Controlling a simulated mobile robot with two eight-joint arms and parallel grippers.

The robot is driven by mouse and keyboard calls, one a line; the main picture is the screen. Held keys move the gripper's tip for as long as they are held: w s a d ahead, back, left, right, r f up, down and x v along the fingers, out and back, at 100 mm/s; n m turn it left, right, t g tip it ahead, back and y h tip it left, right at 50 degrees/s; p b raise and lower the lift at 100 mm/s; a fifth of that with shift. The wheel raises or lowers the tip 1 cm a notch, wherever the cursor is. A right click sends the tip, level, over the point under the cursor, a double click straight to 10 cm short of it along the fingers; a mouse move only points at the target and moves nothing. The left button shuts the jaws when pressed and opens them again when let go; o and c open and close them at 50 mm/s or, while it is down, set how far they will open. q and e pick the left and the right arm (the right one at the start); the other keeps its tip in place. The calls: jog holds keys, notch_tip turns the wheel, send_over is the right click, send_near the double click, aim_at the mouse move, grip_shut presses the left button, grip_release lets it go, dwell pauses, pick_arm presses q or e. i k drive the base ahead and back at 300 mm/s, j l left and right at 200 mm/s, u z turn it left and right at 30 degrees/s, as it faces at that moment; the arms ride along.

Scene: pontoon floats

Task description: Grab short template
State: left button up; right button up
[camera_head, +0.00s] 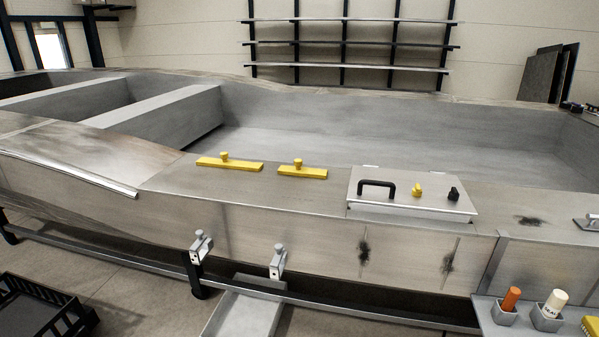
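The short template (303,172) is a yellow flat bar with a round knob on top. It lies on the metal deck of the float (300,195), left of the hatch lid. A longer yellow template (229,164) with the same kind of knob lies to its left, with a small gap between them. Neither of my grippers shows in the head view, and nothing touches the short template.
A hatch lid (408,205) with a black handle sits right of the short template. Grey clamps (278,262) stand along the float's near side. A holder with an orange marker (511,299) and a cream tube (554,303) is at lower right. A black crate (40,310) is at lower left.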

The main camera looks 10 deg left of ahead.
aim_at(296, 170)
jog(key=i, duration=0.55)
jog(key=i+u, duration=0.15)
jog(key=u, duration=0.2)
jog(key=i+u, duration=0.1)
jog(key=u, duration=0.3)
jog(key=i+u, duration=0.1)
jog(key=u, duration=0.25)
jog(key=l, duration=0.05)
